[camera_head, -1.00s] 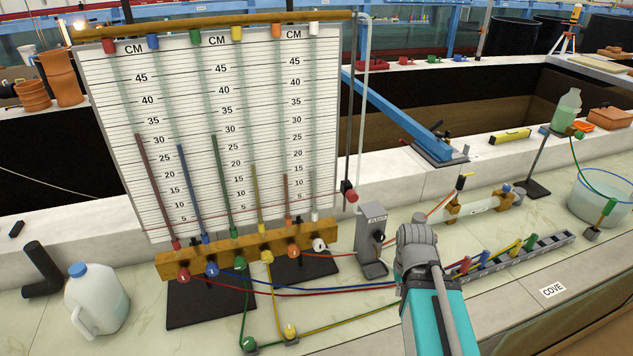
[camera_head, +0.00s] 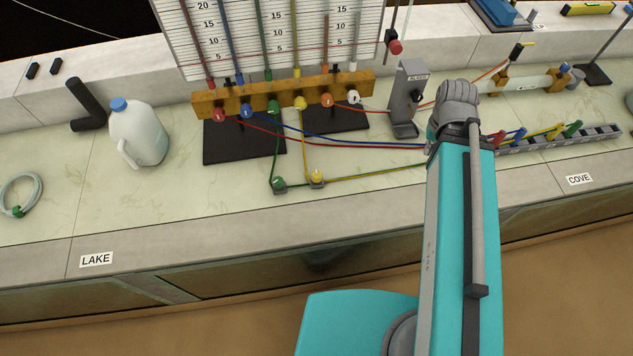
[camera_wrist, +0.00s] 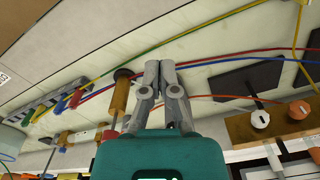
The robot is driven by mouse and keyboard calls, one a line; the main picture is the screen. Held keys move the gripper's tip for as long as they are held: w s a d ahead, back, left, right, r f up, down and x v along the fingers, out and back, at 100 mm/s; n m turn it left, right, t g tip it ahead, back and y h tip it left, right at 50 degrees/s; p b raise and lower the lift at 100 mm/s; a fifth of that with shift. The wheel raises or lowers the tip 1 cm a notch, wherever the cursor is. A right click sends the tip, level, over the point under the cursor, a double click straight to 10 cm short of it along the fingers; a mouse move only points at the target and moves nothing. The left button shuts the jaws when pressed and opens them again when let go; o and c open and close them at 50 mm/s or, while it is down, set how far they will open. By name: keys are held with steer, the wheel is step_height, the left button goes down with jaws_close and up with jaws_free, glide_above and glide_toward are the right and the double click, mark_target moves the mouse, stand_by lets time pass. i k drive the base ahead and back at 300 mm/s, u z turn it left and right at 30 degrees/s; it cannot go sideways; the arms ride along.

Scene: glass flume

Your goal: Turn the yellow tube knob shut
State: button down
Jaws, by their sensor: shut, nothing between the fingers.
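The yellow knob (camera_head: 300,103) sits on the front of the wooden manifold (camera_head: 355,82), between the green knob (camera_head: 273,107) and the orange knob (camera_head: 327,100). A yellow tube runs down from it to a yellow fitting (camera_head: 317,176) on the counter. I cannot tell the knob's turn position. My gripper (camera_wrist: 161,68) is shut and empty in the wrist view, its fingers together above the counter, apart from the knobs. In the head view my arm hides it, to the right of the manifold. The wrist view shows the orange knob (camera_wrist: 299,110) and the white knob (camera_wrist: 260,118); the yellow knob is not visible there.
A grey box (camera_head: 408,98) stands between the manifold and my arm. Red, blue, yellow and green tubes cross the counter to a grey rack (camera_head: 590,140). A white jug (camera_head: 138,135) stands left. The counter in front of the manifold is mostly clear.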

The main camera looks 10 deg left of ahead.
mark_target(316, 175)
steer(key=z, duration=0.25)
steer(key=k, duration=0.65)
steer(key=z, duration=0.55)
steer(key=k, duration=0.7)
steer(key=u, duration=0.15)
steer(key=i, duration=0.95)
steer(key=u, duration=0.35)
